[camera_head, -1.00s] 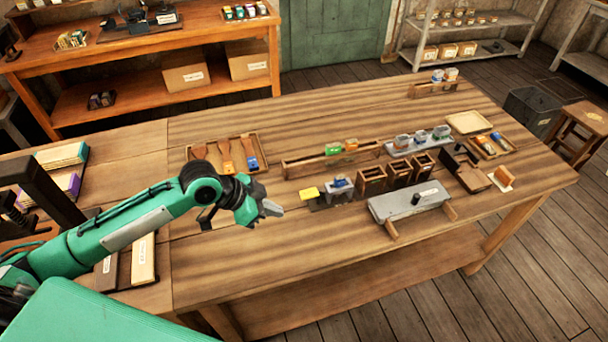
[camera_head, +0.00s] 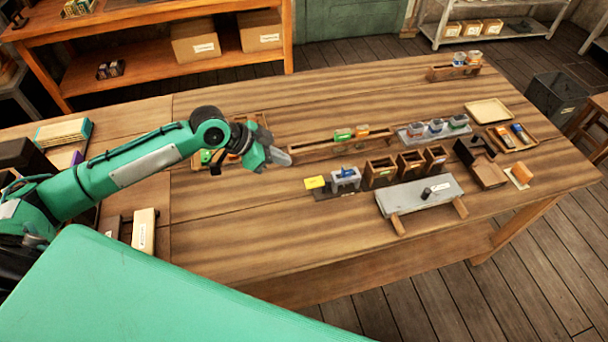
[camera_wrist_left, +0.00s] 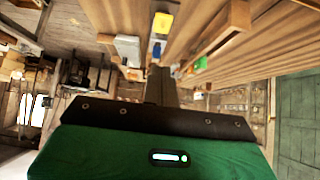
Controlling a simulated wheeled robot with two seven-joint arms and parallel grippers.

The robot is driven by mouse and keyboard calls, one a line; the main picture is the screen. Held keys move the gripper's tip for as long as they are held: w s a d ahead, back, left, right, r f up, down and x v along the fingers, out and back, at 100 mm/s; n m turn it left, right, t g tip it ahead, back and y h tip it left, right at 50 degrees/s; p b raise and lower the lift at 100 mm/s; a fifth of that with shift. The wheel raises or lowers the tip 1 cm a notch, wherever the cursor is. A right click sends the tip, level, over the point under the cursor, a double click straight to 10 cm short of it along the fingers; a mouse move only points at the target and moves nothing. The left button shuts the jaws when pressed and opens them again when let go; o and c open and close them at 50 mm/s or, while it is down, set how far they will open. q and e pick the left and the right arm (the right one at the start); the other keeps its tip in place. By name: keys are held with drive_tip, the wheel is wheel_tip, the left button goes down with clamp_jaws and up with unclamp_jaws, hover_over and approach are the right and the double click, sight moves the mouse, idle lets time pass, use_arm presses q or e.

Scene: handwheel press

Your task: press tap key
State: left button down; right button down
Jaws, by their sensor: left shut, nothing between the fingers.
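A yellow block (camera_head: 314,182) sits at the left end of a dark base strip on the table. Beside it stands a small grey device (camera_head: 345,178) with a blue part on top. Which of these is the tap key I cannot tell for sure. My left gripper (camera_head: 284,158) is shut and empty, above the table, up and left of the yellow block and apart from it. In the left wrist view the yellow block (camera_wrist_left: 162,22) shows beyond the dark finger, with the blue part (camera_wrist_left: 157,47) near it. My right gripper is not in view.
Open wooden boxes (camera_head: 380,172) stand right of the grey device. A grey-topped wooden stand (camera_head: 405,197) lies in front of them. A long wooden rack (camera_head: 310,151) runs behind. The table in front of the yellow block is clear.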

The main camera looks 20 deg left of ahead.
sight(315, 181)
use_arm(q)
drive_tip(key=shift+w+d+f+p, duration=0.6)
drive_tip(key=shift+d+f, duration=0.2)
drive_tip(key=shift+f, duration=0.85)
drive_tip(key=shift+w+d+f+p, duration=0.45)
drive_tip(key=shift+d+f+p, duration=0.35)
drive_tip(key=shift+f, duration=0.8)
drive_tip(key=shift+w+d+f+p, duration=0.6)
drive_tip(key=shift+d+f, duration=0.2)
drive_tip(key=shift+f, duration=0.85)
